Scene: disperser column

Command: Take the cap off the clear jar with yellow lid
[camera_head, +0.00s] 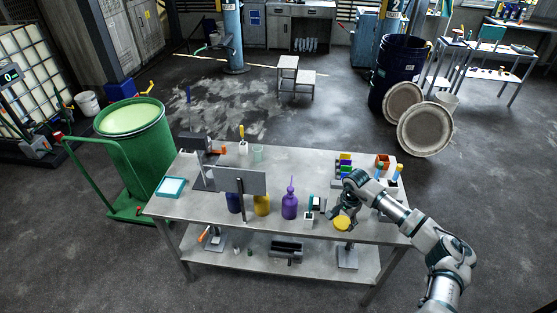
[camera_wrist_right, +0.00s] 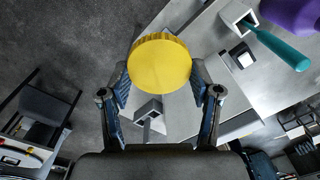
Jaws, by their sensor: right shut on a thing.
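The yellow lid (camera_head: 342,223) is a round yellow disc near the front right of the table in the head view. It also fills the upper middle of the right wrist view (camera_wrist_right: 160,62), where its ribbed rim shows. My right gripper (camera_head: 344,210) is shut on the yellow lid, with one finger on each side of it. The clear body of the jar cannot be made out in either view, so I cannot tell whether the lid is on it. My left gripper is not in view.
The metal table (camera_head: 172,206) holds a purple bottle (camera_head: 289,207) and a yellow bottle (camera_head: 262,205) left of my right gripper. A small holder with a teal-handled tool (camera_head: 309,217) stands nearby. Coloured bins (camera_head: 344,166) lie behind. A green drum (camera_head: 137,150) stands left of the table.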

